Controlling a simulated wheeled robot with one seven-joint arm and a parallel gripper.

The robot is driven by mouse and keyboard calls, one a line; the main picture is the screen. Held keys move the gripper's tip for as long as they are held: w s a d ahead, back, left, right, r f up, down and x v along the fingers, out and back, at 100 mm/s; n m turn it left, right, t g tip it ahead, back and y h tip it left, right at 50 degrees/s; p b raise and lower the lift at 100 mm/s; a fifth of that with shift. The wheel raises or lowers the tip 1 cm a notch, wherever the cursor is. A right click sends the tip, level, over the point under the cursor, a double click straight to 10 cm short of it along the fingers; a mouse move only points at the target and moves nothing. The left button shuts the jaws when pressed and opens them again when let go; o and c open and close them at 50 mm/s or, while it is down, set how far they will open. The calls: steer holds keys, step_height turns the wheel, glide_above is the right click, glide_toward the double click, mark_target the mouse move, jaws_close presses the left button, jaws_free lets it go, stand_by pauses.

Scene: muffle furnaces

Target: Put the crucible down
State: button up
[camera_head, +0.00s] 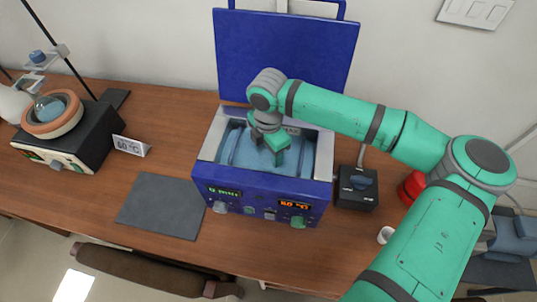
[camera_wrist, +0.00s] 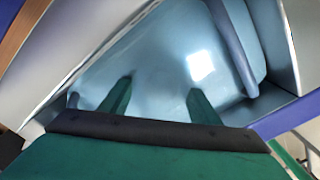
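My gripper (camera_head: 277,152) is down in the open top of a blue bath-like device (camera_head: 262,199) with a light blue basin. In the wrist view, the two green fingers of my gripper (camera_wrist: 160,88) stand apart. I see no crucible between them, only the pale blue basin (camera_wrist: 150,55) and a bright reflection. A small white cup (camera_head: 385,235) stands on the table right of the device, close to my arm. It may be the crucible, but it is too small to tell.
The device's blue lid (camera_head: 285,55) stands open behind it. A dark mat (camera_head: 162,206) lies bare on the wooden table at left. A heater with a round flask (camera_head: 50,108) and a sign (camera_head: 130,146) stand further left. A black box (camera_head: 357,188) sits at right.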

steer(key=shift+r, duration=0.1)
step_height(320, 180, up, 12)
stand_by(0.7)
steer(key=shift+s, duration=0.1)
stand_by(0.4)
